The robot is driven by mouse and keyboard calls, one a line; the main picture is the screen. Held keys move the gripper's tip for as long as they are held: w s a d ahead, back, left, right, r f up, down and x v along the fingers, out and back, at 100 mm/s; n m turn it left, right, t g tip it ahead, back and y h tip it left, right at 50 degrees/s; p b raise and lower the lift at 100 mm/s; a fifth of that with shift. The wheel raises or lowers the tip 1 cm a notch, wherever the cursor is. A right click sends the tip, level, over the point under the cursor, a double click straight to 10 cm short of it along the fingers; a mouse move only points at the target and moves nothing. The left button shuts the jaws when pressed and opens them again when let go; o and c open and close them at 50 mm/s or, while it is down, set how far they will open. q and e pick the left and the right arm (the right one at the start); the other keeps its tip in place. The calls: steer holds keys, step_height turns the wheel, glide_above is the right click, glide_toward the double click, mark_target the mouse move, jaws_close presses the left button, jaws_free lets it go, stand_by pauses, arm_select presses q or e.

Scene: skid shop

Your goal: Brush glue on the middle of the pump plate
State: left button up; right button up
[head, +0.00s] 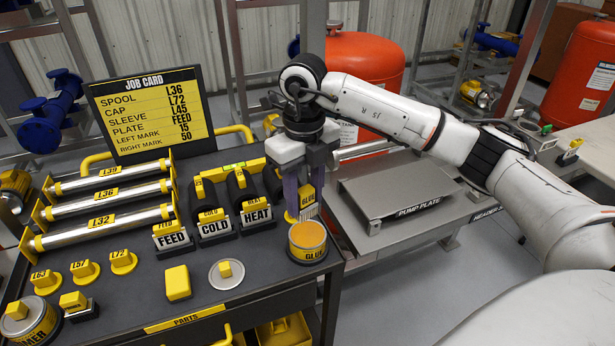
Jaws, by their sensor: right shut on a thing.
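My right gripper (303,184) points down over the right edge of the parts cart. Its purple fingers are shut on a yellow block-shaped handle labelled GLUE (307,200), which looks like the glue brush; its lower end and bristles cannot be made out. Just below is the open glue pot (307,254), a yellow-labelled tin with an orange top surface. I cannot tell whether the brush touches the glue. The pump plate (380,190) is a flat grey raised plate on the bench to the right, with its name on the front edge. My left gripper is out of view.
On the cart stand a job card (150,115), FEED, COLD and HEAT holders (215,225), metal spools (105,195), yellow caps and a round lid with a yellow knob (226,274). A red tank (365,62) stands behind. The plate's top is bare; my right forearm passes above its far side.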

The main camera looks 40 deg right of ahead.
mark_target(307, 213)
steer(key=shift+w+d+r+m, duration=0.1)
steer(key=shift+d+m, duration=0.15)
steer(key=shift+m, duration=0.35)
steer(key=shift+d+r+m, duration=0.1)
steer(key=shift+d+m, duration=0.1)
steer(key=shift+m, duration=0.4)
steer(key=shift+f, duration=0.8)
steer(key=shift+f+b, duration=1.45)
steer(key=shift+f, duration=0.75)
steer(key=shift+f+b, duration=0.35)
steer(key=shift+f, duration=0.2)
steer(key=shift+r, duration=0.15)
step_height(307, 213, up, 5)
steer(key=p, duration=0.3)
steer(key=shift+p, duration=0.4)
steer(key=shift+r, duration=0.9)
